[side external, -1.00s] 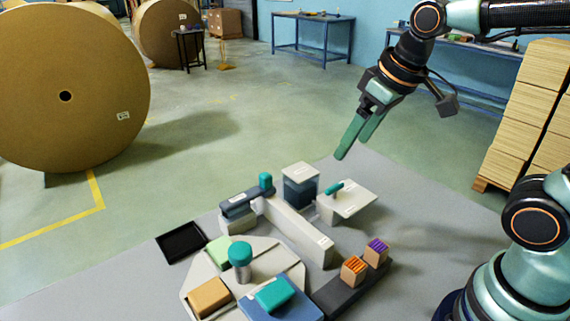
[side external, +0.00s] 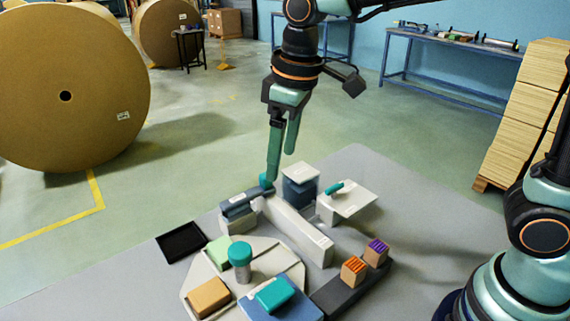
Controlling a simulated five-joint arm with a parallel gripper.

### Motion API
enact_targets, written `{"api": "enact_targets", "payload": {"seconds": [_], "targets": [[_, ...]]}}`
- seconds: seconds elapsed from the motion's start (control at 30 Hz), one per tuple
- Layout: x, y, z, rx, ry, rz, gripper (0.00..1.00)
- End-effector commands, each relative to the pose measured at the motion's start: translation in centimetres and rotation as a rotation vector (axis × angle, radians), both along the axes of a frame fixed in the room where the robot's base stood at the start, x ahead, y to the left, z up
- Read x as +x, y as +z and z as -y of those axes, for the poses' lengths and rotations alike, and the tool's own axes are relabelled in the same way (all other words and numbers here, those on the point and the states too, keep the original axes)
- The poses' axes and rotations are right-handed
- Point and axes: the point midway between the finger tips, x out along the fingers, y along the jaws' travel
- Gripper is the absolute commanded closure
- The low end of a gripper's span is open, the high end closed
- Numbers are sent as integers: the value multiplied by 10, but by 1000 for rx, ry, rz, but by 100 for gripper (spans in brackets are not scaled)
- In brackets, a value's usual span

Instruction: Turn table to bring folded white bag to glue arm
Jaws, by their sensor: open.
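The turntable (side external: 258,262) is a pale many-sided plate with a teal-capped post (side external: 240,252) at its middle. On it lie a pale green block (side external: 219,251), a tan block (side external: 209,297) and a teal block (side external: 273,294) by a blue section. I cannot make out a folded white bag. A dark blue-grey arm (side external: 240,202), which looks like the glue arm, stands behind the turntable with a teal knob (side external: 266,181) at its end. My gripper (side external: 280,168) is open and points down. One fingertip overlaps the knob in the picture; I cannot tell whether they touch.
A long pale wall (side external: 298,232) stands behind the turntable. Behind it are a blue box with a white lid (side external: 300,184) and a white plate with a teal handle (side external: 347,198). A dark tray (side external: 182,242) lies left. Orange (side external: 354,270) and purple-topped (side external: 376,252) blocks stand right.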

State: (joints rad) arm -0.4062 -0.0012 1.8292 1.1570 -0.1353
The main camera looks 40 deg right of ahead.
Motion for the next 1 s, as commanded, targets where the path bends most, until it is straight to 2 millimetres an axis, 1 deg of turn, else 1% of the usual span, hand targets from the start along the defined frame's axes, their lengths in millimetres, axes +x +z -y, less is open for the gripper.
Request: {"api": "enact_targets", "payload": {"seconds": [0.03,0.1,0.2,0.33,0.43,0.53,0.63,1.0], "targets": [[4,-7,-20,-15,52,-31,16],[6,-15,-41,-33,110,-63,16],[7,-25,-67,-56,178,-99,16],[7,-34,-87,-74,233,-127,16],[6,-38,-93,-80,250,-135,16],[6,-44,-94,-81,253,-138,16],[6,-56,-94,-82,252,-139,16],[6,-126,-93,-81,250,-139,16]]}}
